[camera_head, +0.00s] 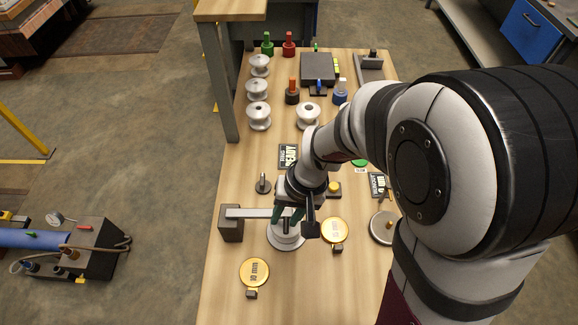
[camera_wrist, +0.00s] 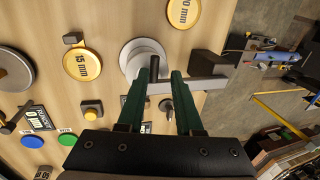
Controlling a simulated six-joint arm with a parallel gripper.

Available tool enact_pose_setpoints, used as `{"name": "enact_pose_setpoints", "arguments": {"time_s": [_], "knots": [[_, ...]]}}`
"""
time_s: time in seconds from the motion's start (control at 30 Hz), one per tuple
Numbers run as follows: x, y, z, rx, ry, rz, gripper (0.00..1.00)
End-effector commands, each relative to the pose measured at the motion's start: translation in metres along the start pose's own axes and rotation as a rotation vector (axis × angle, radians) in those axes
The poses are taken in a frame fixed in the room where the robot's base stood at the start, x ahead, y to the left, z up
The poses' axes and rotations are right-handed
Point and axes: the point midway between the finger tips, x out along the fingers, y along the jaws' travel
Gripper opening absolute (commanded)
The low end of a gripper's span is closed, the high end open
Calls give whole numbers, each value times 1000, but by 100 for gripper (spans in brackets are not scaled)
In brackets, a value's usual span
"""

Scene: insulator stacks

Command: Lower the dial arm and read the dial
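The dial arm, a pale bar (camera_head: 250,212), runs from a dark block (camera_head: 230,226) at the bench's left side to above a white round insulator (camera_head: 285,238). In the wrist view the bar (camera_wrist: 204,84) joins the block (camera_wrist: 210,66), and the insulator (camera_wrist: 138,51) lies beyond the fingers. My gripper (camera_head: 291,222) is over the bar's end. Its green fingers (camera_wrist: 162,76) are apart, with a dark upright handle (camera_wrist: 154,70) between them, nearer the left finger; a gap shows on the right. No readable dial face shows on the arm; my gripper hides part of it.
Gold discs marked 10 mm (camera_head: 254,272) and 15 mm (camera_head: 335,230) lie nearby. A small dark peg (camera_head: 263,184) stands behind the bar. Several white insulators (camera_head: 259,115) stand farther back. A grey disc (camera_head: 382,228) is at right.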

Motion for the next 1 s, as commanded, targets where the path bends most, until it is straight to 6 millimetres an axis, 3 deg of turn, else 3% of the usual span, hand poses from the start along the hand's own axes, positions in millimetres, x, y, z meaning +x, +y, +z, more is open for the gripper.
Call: {"name": "enact_pose_setpoints", "arguments": {"time_s": [0.37, 0.47, 0.8, 1.0], "knots": [[-6, 1, -1, -1, 4, 2, 45], [-26, 2, -2, -1, 8, 2, 45], [-130, 1, -1, 0, 7, 3, 45], [-156, 1, 0, -1, 3, 3, 45]]}}
